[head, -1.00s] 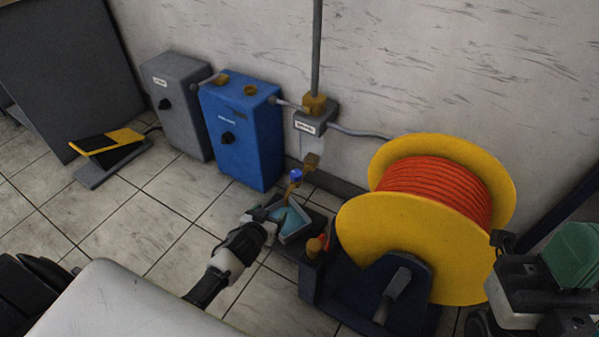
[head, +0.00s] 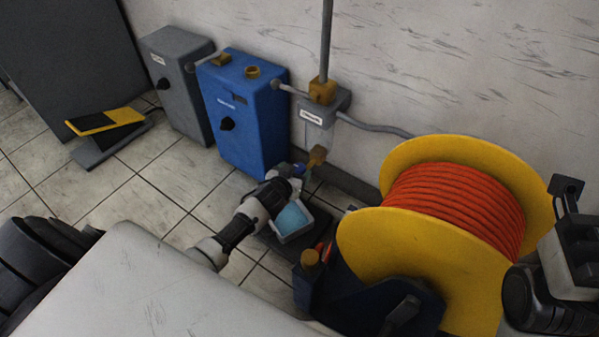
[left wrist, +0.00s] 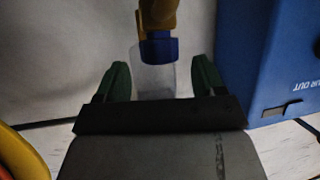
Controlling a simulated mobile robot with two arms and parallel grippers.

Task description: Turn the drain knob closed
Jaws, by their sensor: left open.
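The drain knob is a small blue knob (head: 298,169) on a brass fitting (head: 317,157) below the clear filter bowl, low by the wall. Nothing is visibly gripped. In the head view my left wrist partly hides the knob and the fingers. At the right edge, part of my right arm shows; its jaws cannot be made out.
A tray with light-blue contents (head: 309,234) is on the floor just below the fitting. A large yellow reel with orange hose (head: 400,250) stands close on the right. A blue box (head: 245,115) and a grey box (head: 175,90) stand left. A yellow-and-black pedal (head: 105,121) lies farther left.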

